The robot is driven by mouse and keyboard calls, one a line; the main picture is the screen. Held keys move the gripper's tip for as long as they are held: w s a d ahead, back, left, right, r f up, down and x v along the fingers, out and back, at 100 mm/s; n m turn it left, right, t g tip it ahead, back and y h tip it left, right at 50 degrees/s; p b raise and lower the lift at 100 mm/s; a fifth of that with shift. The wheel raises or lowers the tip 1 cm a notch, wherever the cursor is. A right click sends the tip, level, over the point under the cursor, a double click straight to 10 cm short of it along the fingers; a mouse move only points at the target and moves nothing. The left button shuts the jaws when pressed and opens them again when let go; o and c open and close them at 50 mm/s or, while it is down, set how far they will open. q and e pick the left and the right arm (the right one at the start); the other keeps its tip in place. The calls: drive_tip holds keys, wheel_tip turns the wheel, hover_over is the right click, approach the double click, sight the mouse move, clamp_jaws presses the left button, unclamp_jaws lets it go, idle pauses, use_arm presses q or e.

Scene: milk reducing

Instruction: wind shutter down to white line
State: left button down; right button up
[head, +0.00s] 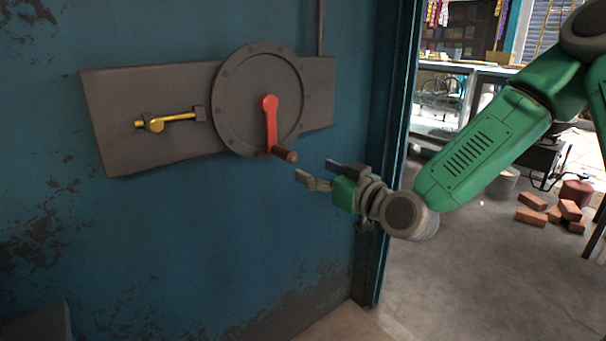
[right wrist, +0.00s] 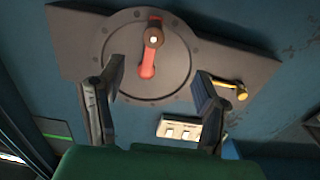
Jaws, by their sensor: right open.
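A red crank (head: 270,125) with a brown handle (head: 285,154) is mounted on a round grey riveted disc (head: 232,108) on the blue wall. The crank arm points down, with the handle at its lower end. My right gripper (head: 318,172) is open and empty, just right of and below the handle, apart from it. In the right wrist view the red crank (right wrist: 148,62) shows beyond and between the two open fingers (right wrist: 158,95). A yellow lever (head: 170,121) sits on the grey plate left of the disc. The shutter and white line cannot be made out. My left gripper is not in view.
The blue wall ends at a door frame (head: 388,150) close to my right gripper. Through the opening are several loose bricks (head: 532,216), a bucket (head: 504,180) and a counter. A white switch panel (right wrist: 180,130) shows in the right wrist view.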

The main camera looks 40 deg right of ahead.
sight(293, 159)
drive_tip(key=w+b, duration=0.1)
drive_tip(key=w, duration=0.2)
drive_tip(key=w+b, duration=0.1)
drive_tip(key=w, duration=0.7)
drive_tip(key=shift+w+f+b, duration=0.25)
drive_tip(key=shift+f+b, duration=0.05)
drive_tip(key=shift+b, duration=0.1)
drive_tip(key=shift+w+d, duration=0.3)
drive_tip(key=shift+w, duration=0.25)
drive_tip(key=shift+a, duration=0.4)
drive_tip(key=shift+c, duration=1.2)
drive_tip(key=c, duration=0.7)
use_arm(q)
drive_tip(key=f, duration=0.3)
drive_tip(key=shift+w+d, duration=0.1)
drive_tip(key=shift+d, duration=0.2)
use_arm(e)
clamp_jaws()
